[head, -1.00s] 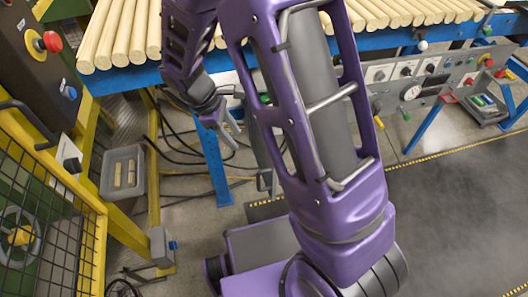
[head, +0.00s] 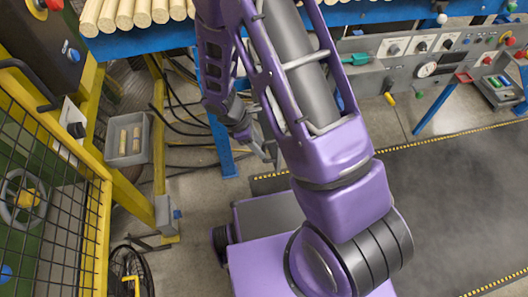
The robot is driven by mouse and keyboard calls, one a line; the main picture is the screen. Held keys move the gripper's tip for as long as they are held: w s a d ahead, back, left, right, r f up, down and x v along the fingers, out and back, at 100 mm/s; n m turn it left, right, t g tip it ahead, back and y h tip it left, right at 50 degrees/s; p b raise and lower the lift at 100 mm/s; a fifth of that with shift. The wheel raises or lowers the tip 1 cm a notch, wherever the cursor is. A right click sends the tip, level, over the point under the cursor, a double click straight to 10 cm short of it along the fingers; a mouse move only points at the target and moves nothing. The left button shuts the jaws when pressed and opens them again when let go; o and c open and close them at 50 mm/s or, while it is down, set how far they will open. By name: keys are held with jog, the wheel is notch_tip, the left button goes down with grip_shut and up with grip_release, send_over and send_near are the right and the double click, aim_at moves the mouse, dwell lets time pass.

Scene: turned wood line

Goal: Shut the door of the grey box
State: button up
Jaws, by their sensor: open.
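My gripper (head: 262,147) hangs below the purple forearm in the head view, near the blue table leg. It is open, and I see nothing held in it. My own upper arm covers part of the gripper and the space behind it. I cannot make out the grey box or its door clearly; a narrow grey piece beside the gripper may be part of it, but it is mostly hidden by my arm. I cannot tell how far the door stands open, or whether the gripper touches it.
A blue table (head: 140,45) carries turned wood rods (head: 125,14). A grey control panel (head: 385,72) hangs at its right. A yellow-framed mesh guard (head: 62,190) and a grey bin (head: 126,140) stand at left. Dark matting (head: 460,200) lies clear at right.

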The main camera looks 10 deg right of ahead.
aim_at(264, 151)
jog(key=shift+x, duration=1.9)
grip_shut()
